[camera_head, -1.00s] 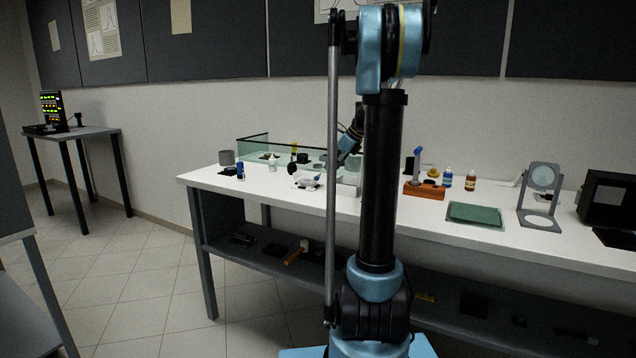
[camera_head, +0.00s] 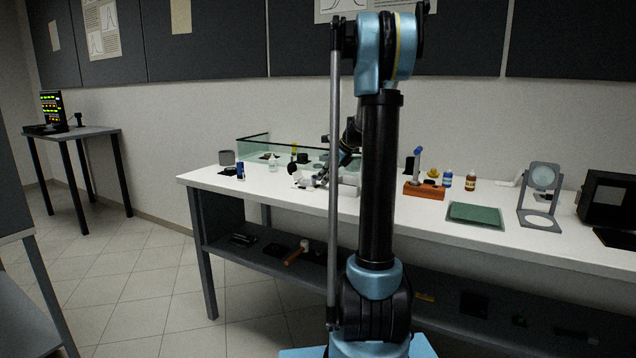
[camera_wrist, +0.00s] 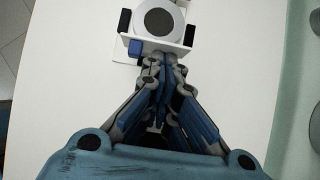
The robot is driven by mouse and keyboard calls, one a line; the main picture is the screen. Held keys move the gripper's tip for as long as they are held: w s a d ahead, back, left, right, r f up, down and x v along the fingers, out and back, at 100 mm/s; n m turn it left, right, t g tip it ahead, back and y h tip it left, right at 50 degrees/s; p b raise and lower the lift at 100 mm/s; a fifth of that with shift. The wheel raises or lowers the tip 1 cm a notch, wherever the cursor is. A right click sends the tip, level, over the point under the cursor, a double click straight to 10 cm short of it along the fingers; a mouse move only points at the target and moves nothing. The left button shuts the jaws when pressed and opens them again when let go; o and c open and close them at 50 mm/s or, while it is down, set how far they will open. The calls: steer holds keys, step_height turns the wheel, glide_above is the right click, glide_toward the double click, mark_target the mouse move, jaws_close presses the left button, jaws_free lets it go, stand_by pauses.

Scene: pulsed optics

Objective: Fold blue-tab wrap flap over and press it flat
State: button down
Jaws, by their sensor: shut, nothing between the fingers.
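The white wrap (camera_wrist: 150,45) lies under a round white-rimmed optic with a dark centre (camera_wrist: 158,22) at the top of the wrist view. A small blue tab (camera_wrist: 135,48) shows at its lower left corner. The wrap is small in the head view (camera_head: 303,181), on the bench and partly behind my gripper. My gripper (camera_wrist: 164,60) is shut and empty, with its fingertips at the wrap's near edge, just right of the blue tab. It also shows in the head view (camera_head: 318,181), low over the bench. I cannot tell whether the fingertips touch the wrap.
The white bench (camera_head: 385,208) is clear around the wrap's near side. A glass-walled enclosure (camera_head: 255,147) stands behind. My arm hides part of the bench.

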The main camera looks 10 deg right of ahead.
mark_target(316, 174)
steer(key=shift+r, duration=0.1)
steer(key=shift+w+a+r, duration=0.4)
steer(key=shift+a+r, duration=0.15)
steer(key=shift+r, duration=0.1)
steer(key=shift+w+a, duration=0.2)
steer(key=shift+a, duration=0.1)
stand_by(0.4)
steer(key=shift+w+a+f, duration=0.3)
steer(key=shift+a, duration=0.2)
stand_by(1.6)
steer(key=shift+r, duration=0.1)
step_height(316, 174, up, 7)
stand_by(0.5)
